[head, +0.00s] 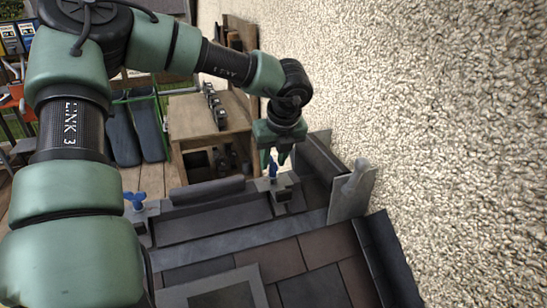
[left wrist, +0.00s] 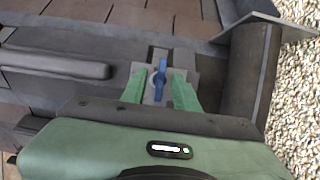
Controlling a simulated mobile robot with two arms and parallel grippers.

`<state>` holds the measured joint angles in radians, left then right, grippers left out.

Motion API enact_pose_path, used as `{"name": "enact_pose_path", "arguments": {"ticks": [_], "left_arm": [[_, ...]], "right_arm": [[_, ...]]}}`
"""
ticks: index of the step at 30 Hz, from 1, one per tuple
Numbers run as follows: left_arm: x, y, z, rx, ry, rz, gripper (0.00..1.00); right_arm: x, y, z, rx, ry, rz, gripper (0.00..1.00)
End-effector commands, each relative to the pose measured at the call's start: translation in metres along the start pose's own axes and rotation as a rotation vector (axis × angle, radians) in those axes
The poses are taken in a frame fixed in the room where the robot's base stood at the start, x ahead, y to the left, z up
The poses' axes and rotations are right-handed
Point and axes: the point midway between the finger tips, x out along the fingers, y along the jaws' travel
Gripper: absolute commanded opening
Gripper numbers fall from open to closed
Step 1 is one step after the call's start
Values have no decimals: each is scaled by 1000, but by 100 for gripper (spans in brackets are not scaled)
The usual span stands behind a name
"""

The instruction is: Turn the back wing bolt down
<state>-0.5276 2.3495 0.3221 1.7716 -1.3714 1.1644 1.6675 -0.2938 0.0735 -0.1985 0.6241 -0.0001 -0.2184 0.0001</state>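A blue wing bolt (head: 272,168) stands upright on a grey clamp bracket near the rough wall; I take it as the back one. A second blue wing bolt (head: 135,200) sits on the bracket at the left end of the dark bar. My left gripper (head: 278,154) points down at the bolt near the wall. In the left wrist view, the blue bolt (left wrist: 159,78) shows edge-on between the two green fingertips of the left gripper (left wrist: 159,86), with a gap on each side. The fingers are open around it. My right gripper is not in view.
The pebbled wall (head: 430,110) rises close on the right. A dark upright piece and a grey metal plate (head: 352,192) stand beside the bolt. Roof tiles (head: 270,260) lie in front. A wooden bench (head: 200,117) with several small items stands behind.

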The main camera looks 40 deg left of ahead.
Motion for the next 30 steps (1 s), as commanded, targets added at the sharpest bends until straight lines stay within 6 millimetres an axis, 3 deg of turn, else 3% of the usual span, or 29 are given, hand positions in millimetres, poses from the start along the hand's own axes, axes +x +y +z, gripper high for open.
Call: {"name": "enact_pose_path", "arguments": {"ticks": [1, 3, 4, 14, 30], "left_arm": [[0, 0, 0, 0, 0, 0, 24], [0, 0, 0, 0, 0, 0, 5], [0, 0, 0, 0, 0, 1, 0], [2, 0, -1, 19, 0, -8, 0], [4, 2, 0, 358, -4, -156, 0]], "right_arm": [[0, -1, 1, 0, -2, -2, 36], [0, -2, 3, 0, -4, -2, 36], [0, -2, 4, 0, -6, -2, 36], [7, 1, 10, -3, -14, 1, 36], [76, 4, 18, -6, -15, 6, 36]]}}
